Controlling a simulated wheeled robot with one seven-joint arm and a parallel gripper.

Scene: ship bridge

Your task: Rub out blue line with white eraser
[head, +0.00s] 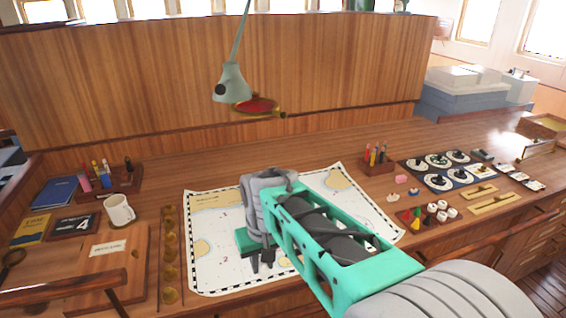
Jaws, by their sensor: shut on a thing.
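The chart (215,272) lies flat on the desk, with tan land patches and a black-and-white border. My gripper (258,265) points down low over the middle of the chart. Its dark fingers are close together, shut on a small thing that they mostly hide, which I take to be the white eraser. I cannot make out its shape or whether it touches the paper. I see no blue line on the bare parts of the chart; my arm and gripper cover much of its middle and right.
A white mug (119,210), pen holder (110,180) and wooden box (112,262) stand left. A strip of brass discs (170,255) borders the chart. Right are a pencil holder (377,162), pink eraser (401,179), coloured pieces (410,217) and dial tray (440,170). A lamp (231,82) hangs above.

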